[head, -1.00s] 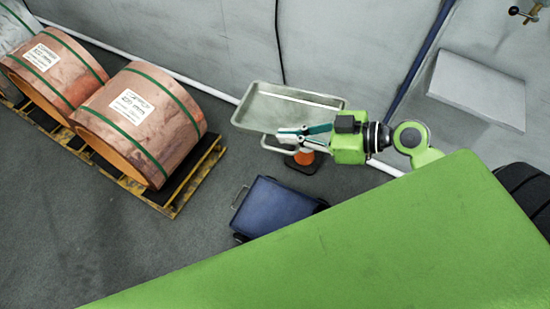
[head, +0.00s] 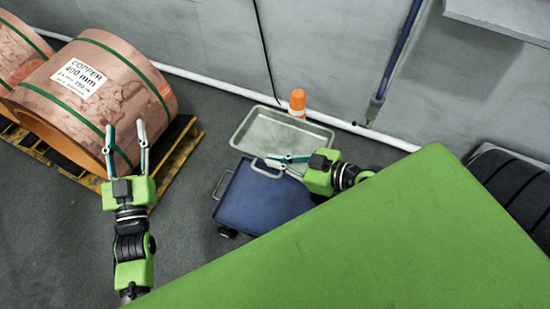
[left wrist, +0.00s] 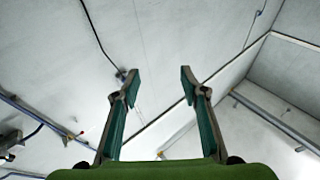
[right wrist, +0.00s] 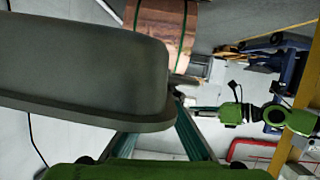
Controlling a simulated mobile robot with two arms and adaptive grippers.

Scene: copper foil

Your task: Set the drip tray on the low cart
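The grey metal drip tray (head: 325,137) is upright and looks roughly level in the head view, just beyond the far edge of the blue low cart (head: 250,197). I cannot tell its exact height. My right gripper (head: 284,160) is shut on the tray's near side at the wire handle. In the right wrist view the tray's side (right wrist: 90,75) fills the upper left and hides the fingertips. The cart's top is empty, with a handle at its left end; my green body hides its near right part. My left gripper (head: 124,135) is open and empty, left of the cart.
Large copper coils (head: 95,95) lie on a yellow-edged pallet (head: 172,180) at the left. An orange-topped object (head: 297,103) stands behind the tray by the wall pipe (head: 355,129). Grey floor is clear between pallet and cart.

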